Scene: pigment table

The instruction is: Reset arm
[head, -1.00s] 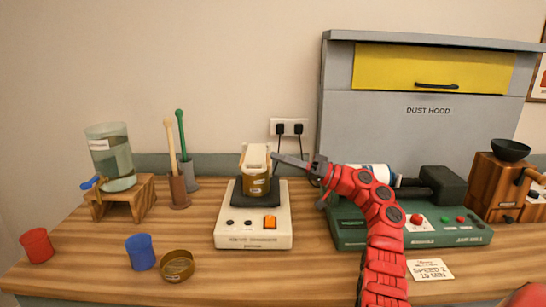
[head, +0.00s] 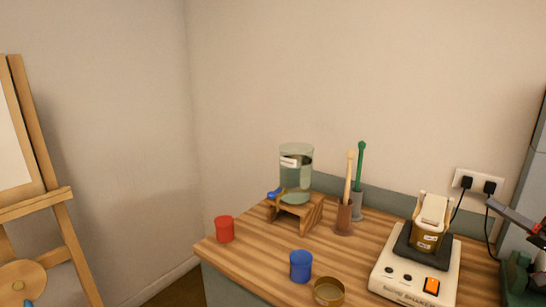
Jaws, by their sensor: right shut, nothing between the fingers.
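My right gripper (head: 492,204) shows at the right edge of the head view, its fingers pointing left and closed with nothing between them. It is right of a labelled amber jar (head: 425,242) with a pale clip-like top and is apart from it. Most of my right arm is cut off by the frame edge. My left gripper is not in view.
A glass water tank (head: 296,178) stands on a wooden stand (head: 300,213). Two tools (head: 350,175) stand in holders beside it. A red cup (head: 225,230), a blue cup (head: 301,266) and a brass dish (head: 328,291) are on the wooden table (head: 262,255). An easel (head: 62,232) stands left.

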